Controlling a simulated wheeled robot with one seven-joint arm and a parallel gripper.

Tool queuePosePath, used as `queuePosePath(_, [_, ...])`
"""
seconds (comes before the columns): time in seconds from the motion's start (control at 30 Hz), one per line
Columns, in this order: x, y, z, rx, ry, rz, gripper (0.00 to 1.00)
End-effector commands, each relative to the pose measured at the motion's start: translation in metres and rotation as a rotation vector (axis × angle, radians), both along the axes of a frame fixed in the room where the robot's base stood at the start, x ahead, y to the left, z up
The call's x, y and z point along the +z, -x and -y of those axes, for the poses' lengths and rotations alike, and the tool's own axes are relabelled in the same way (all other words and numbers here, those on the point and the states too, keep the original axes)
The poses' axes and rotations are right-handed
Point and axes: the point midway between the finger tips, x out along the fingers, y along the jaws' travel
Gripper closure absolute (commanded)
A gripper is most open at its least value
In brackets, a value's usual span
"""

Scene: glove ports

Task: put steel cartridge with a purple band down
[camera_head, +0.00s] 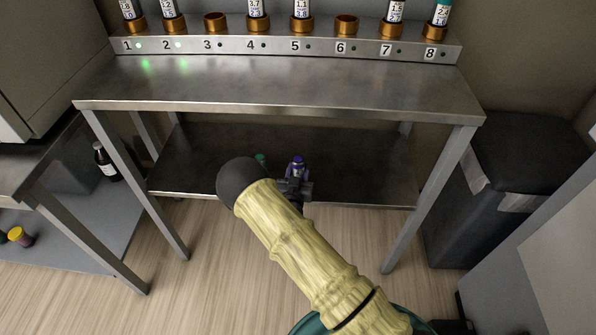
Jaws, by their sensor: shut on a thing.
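My gripper (296,184) is at the front of the lower shelf (205,165) of the steel table, beyond the dark round end of my arm. It is shut on the steel cartridge with a purple band (298,163), which stands about upright with its purple top showing. The gripper hides the cartridge's lower part, so I cannot tell whether it touches the shelf. A small green-topped thing (260,159) shows just left of it, mostly hidden behind my arm.
The table's upper top (280,88) overhangs the shelf and is bare in front of a numbered rack (280,47). Several rack ports hold cartridges; ports 3 and 6 look empty. Table legs flank the shelf. A dark bin (510,190) stands right, a dark bottle (104,160) left.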

Motion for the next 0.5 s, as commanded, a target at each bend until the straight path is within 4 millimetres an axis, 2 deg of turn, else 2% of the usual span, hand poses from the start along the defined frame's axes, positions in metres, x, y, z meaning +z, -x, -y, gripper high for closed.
queuePosePath(0.03, [-0.0022, -0.0003, 0.0001, 0.000, 0.000, 0.001, 0.93])
queuePosePath(0.07, [-0.0015, -0.0001, 0.0001, 0.000, 0.000, 0.000, 0.57])
queuePosePath(0.13, [-0.0013, 0.0000, 0.0001, 0.000, 0.000, 0.000, 0.43])
queuePosePath(0.17, [-0.0013, 0.0000, 0.0001, 0.000, 0.000, 0.000, 0.41])
queuePosePath(0.5, [0.0017, 0.0000, 0.0000, 0.000, 0.000, 0.000, 0.41])
